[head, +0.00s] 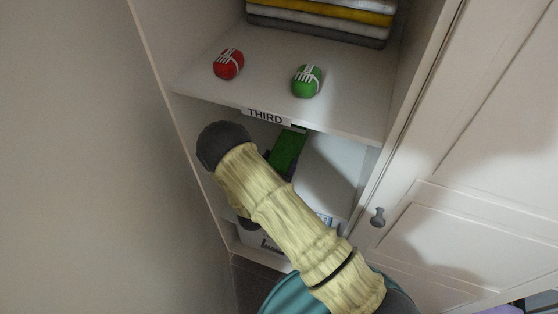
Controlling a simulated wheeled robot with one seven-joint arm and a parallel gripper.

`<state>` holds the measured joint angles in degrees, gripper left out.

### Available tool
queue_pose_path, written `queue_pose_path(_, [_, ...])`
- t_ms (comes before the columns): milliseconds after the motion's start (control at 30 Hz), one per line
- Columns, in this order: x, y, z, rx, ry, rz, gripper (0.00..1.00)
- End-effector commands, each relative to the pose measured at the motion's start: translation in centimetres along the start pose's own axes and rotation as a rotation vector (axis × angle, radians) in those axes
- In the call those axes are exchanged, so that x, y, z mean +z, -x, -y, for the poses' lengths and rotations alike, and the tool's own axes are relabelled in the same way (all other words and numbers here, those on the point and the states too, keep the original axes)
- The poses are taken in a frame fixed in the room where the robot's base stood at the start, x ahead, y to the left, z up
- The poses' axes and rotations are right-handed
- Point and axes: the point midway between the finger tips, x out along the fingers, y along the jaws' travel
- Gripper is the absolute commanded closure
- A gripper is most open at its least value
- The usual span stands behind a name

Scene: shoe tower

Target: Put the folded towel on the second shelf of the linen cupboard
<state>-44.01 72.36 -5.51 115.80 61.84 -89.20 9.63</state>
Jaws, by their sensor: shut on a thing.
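A flat green thing, which looks like the folded towel (288,148), shows just below the shelf labelled THIRD (265,116). My gripper (283,165) is mostly hidden behind my arm; small dark parts of it show against the green thing, and it is shut on it. The linen cupboard (160,60) stands open. A lower white shelf (335,170), seemingly the second, lies under the THIRD shelf, with its label mostly covered by my arm. I cannot tell whether the towel touches this shelf.
A red ball-like thing (229,64) and a green one (307,81) with white stripes sit on the THIRD shelf. Folded linens (330,20) are stacked at its back. A cupboard door (470,150) with a grey knob (377,217) is at the right.

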Motion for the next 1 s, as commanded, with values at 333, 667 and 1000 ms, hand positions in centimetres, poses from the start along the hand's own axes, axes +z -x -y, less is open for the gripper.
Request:
queue_pose_path(333, [0.2,0.0,0.0,0.0,0.0,0.0,0.11])
queue_pose_path(667, [0.1,0.0,0.0,0.0,0.0,0.0,0.01])
queue_pose_path(1000, [0.2,3.1,0.1,-0.004,0.0,0.002,0.01])
